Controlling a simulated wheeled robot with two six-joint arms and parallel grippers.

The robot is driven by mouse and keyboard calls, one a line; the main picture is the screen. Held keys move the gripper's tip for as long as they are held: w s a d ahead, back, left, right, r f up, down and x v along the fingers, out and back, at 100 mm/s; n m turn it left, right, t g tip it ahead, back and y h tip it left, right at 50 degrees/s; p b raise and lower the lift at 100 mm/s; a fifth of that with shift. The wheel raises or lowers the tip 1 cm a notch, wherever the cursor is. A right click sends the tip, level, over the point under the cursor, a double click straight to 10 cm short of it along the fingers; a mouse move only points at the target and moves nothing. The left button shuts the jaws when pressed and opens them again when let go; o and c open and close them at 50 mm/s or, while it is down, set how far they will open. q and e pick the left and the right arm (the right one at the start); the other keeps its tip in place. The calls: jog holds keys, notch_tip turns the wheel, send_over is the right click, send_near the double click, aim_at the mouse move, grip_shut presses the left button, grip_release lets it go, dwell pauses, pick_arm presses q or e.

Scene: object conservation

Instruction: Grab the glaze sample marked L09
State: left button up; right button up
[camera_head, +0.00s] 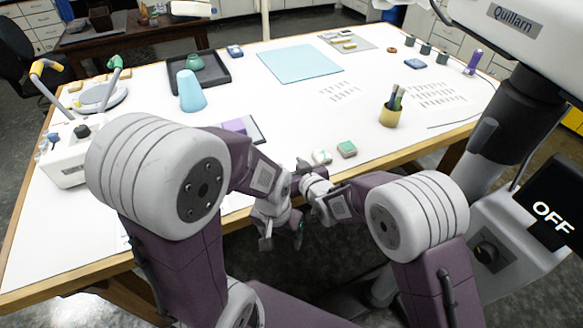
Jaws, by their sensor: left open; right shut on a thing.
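Two small sample-like pieces lie at the table's near edge: a green-topped block (347,149) and a pale, whitish piece (322,157) just left of it. No L09 marking is readable at this size. My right gripper (308,168) is by the near edge, just in front of the pale piece. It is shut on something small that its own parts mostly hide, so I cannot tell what. My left gripper (282,240) is open and empty, pointing down in front of the table edge, below the right one.
The white table (270,110) holds a blue mat (299,63), a blue cone (190,91), a dark tray (213,73), a yellow pen cup (390,115) and a purple item (236,126) near my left arm. A white machine (545,50) overhangs at right. The table's middle is clear.

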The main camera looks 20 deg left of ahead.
aim_at(291, 166)
notch_tip(291, 166, up, 18)
jog(key=shift+f+p, duration=0.15)
jog(key=shift+p, duration=0.6)
